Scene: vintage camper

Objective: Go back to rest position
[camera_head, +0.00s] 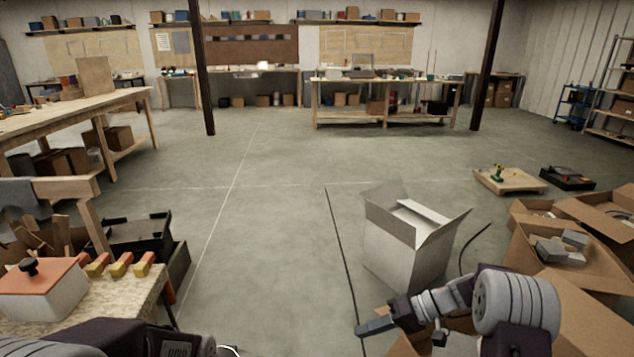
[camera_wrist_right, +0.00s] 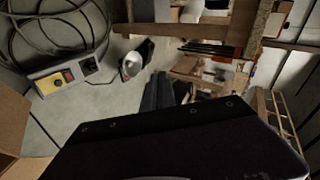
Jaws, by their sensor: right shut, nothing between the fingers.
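My right gripper (camera_head: 375,327) reaches in from the lower right of the head view. Its fingers are shut with nothing between them, and they point left over the floor, in front of the white open box (camera_head: 405,252). In the right wrist view the shut fingers (camera_wrist_right: 165,88) point away from the dark gripper body. Part of my left arm shows along the bottom left edge of the head view, and its gripper is not visible.
Open cardboard boxes (camera_head: 555,250) stand close to my right arm. A worktable (camera_head: 110,310) with a red-lidded box (camera_head: 42,290) is at the left. The floor (camera_head: 270,220) in the middle is clear. A control box with cables (camera_wrist_right: 68,75) shows in the wrist view.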

